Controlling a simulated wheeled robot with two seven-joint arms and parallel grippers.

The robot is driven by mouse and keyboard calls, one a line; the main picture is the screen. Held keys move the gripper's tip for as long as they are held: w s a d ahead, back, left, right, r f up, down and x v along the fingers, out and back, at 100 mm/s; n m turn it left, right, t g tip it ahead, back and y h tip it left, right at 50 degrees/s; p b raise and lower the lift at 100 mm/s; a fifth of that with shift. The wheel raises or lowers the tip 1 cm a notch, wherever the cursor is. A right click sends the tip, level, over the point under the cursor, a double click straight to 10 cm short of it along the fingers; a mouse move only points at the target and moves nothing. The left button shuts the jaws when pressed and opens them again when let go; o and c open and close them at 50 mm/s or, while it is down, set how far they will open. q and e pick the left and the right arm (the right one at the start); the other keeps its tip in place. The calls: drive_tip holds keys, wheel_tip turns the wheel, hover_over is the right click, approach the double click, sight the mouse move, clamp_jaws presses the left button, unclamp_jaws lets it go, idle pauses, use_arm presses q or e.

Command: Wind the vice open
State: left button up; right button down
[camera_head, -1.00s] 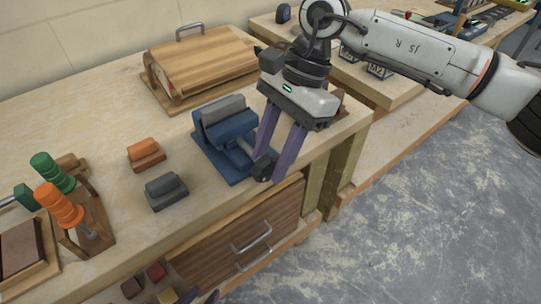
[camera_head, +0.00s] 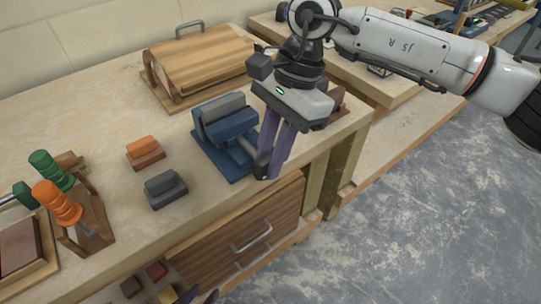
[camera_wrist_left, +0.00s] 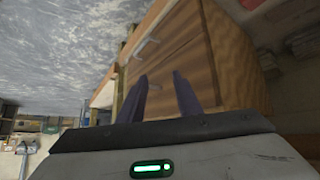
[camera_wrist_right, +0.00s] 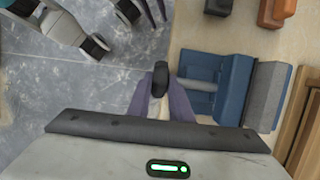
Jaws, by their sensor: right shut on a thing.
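The blue vice (camera_head: 232,132) with grey jaw blocks sits at the front edge of the bench. In the right wrist view the vice (camera_wrist_right: 232,88) shows its screw running out to a dark handle (camera_wrist_right: 160,74). My right gripper (camera_head: 268,174) reaches down in front of the vice and is shut on this handle. Its fingers, seen in the right wrist view (camera_wrist_right: 166,92), hide part of the handle. I cannot tell whether there is a gap between the jaws. My left gripper (camera_wrist_left: 160,80) is open and empty, low in front of the wooden drawers.
An orange block (camera_head: 145,152) and a grey block (camera_head: 165,190) lie left of the vice. A wooden bread-box-like case (camera_head: 200,65) stands behind it. A rack (camera_head: 90,230) with orange and green handled tools is at left. Drawers (camera_head: 240,235) sit below the bench top.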

drive_tip(key=shift+s+a+t+h+b, duration=0.1)
drive_tip(key=shift+a+t+h+b, duration=0.1)
drive_tip(key=shift+t+h+b, duration=0.6)
drive_tip(key=shift+s+a+t+h+b, duration=0.15)
drive_tip(key=shift+t+h+b, duration=0.3)
drive_tip(key=shift+h, duration=0.45)
drive_tip(key=shift+a+r+t+h, duration=0.1)
drive_tip(key=shift+t+h, duration=0.45)
drive_tip(key=shift+h, duration=0.15)
use_arm(q)
drive_tip(key=shift+w+d+f+b, duration=0.1)
drive_tip(key=shift+d+f+b, duration=0.05)
drive_tip(key=shift+f, duration=0.35)
drive_tip(key=shift+w+d+f+b, duration=0.1)
drive_tip(key=shift+d+f+b, duration=0.05)
drive_tip(key=shift+f, duration=0.3)
drive_tip(key=shift+s+f, duration=0.15)
drive_tip(key=shift+s, duration=0.1)
use_arm(e)
drive_tip(key=c, duration=1.6)
unclamp_jaws()
use_arm(q)
drive_tip(key=shift+w, duration=0.2)
use_arm(e)
drive_tip(key=shift+r, duration=0.15)
